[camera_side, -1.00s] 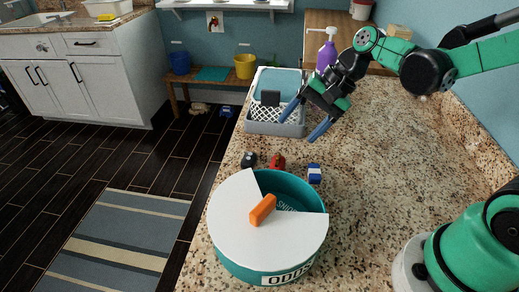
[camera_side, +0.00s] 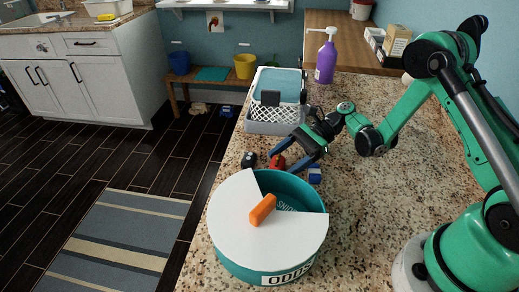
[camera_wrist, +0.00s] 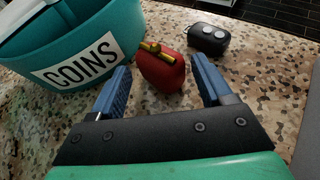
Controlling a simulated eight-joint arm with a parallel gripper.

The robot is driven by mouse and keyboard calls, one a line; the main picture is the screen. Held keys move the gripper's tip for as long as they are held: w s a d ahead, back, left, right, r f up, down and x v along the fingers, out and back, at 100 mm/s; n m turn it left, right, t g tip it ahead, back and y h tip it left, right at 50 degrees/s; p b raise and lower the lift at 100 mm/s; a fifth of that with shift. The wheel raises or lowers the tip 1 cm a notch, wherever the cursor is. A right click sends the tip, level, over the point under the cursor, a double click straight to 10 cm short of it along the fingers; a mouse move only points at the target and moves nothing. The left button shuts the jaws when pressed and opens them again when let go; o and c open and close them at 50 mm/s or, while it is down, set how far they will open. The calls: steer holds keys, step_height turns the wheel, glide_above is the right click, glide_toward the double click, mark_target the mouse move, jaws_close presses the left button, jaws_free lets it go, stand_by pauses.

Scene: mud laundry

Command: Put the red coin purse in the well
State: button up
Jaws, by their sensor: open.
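The red coin purse (camera_wrist: 162,72), with a yellow clasp, stands on the granite counter. In the wrist view it lies between and just beyond the fingertips of my gripper (camera_wrist: 157,78), which is open and empty. In the side view the purse (camera_side: 277,162) shows between my gripper's blue fingers (camera_side: 291,164). The well is a round teal tub (camera_side: 262,262) with a white lid part covering it; an open wedge (camera_side: 290,190) shows the inside at the back right. The wrist view shows the tub's wall (camera_wrist: 118,25) with a COINS label, left of the purse.
A black key fob (camera_wrist: 208,38) lies right of the purse in the wrist view.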

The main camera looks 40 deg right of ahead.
steer(key=shift+x, duration=1.25)
jaws_close()
steer(key=shift+r, duration=0.15)
step_height(320, 180, up, 19)
steer(key=w+d+r+m+t+h, duration=0.45)
steer(key=r+m+t+h, duration=0.45)
steer(key=m+t, duration=0.35)
steer(key=n+g+y, duration=0.9)
steer(key=n+g, duration=0.4)
glide_above(278, 161)
step_height(278, 161, down, 8)
